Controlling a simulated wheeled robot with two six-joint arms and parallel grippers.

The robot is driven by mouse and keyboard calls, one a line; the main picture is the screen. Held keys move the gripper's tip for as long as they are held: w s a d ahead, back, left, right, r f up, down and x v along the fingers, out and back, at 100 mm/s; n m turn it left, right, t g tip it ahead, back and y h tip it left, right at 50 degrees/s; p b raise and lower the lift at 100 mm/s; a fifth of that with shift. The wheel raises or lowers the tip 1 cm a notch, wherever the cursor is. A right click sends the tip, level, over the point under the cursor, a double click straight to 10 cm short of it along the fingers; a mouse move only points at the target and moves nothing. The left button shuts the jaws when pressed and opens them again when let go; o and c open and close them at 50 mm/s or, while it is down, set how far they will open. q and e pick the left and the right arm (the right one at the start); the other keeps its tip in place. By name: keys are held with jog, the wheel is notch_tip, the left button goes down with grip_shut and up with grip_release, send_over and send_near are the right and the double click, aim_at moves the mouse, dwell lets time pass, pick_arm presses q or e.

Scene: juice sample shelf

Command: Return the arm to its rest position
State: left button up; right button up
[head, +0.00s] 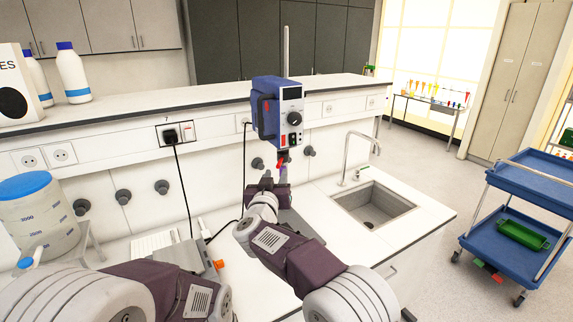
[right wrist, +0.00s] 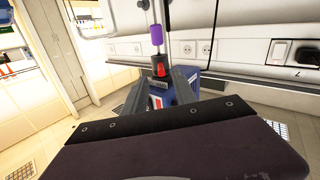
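My right arm (head: 305,258) reaches up from the lower right over the bench. Its gripper (head: 270,182) is just below a blue overhead stirrer (head: 268,108). In the right wrist view its two grey fingers (right wrist: 160,88) are spread apart, with nothing seen gripped between them. A red and black part (right wrist: 160,70) and a purple cylinder (right wrist: 157,36) of the stirrer show beyond the fingers. I cannot tell whether the fingers touch them. My left arm (head: 165,285) lies low at the bottom left, and its gripper is not in view.
A jug with a blue lid (head: 35,215) stands at the left of the bench. White bottles (head: 73,80) stand on the raised shelf (head: 200,104). A sink (head: 372,205) with a tap is at the right. A blue cart (head: 515,245) stands beyond clear floor.

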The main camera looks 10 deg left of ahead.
jog(key=s+d+f+n+g+y, duration=0.1)
jog(key=s+d+f+g, duration=0.3)
jog(key=d+f, duration=0.45)
jog(key=s+d+f+n+g+y, duration=0.1)
jog(key=s+d+f+g, duration=0.35)
jog(key=d+f, duration=0.45)
jog(key=s+d+f+m+g, duration=0.1)
jog(key=s+d+f+g, duration=0.1)
jog(key=s+d, duration=0.3)
jog(key=s+d+f+m+g+h, duration=0.1)
jog(key=s+d+f+g, duration=0.2)
jog(key=s, duration=0.9)
jog(key=s+d+f+m+g+h, duration=0.1)
jog(key=s+d+f+g, duration=0.2)
jog(key=s+d, duration=0.4)
jog(key=s+f, duration=0.1)
jog(key=s, duration=0.1)
jog(key=shift+s+f+m, duration=0.25)
jog(key=shift+s+m, duration=0.05)
jog(key=shift+s, duration=0.05)
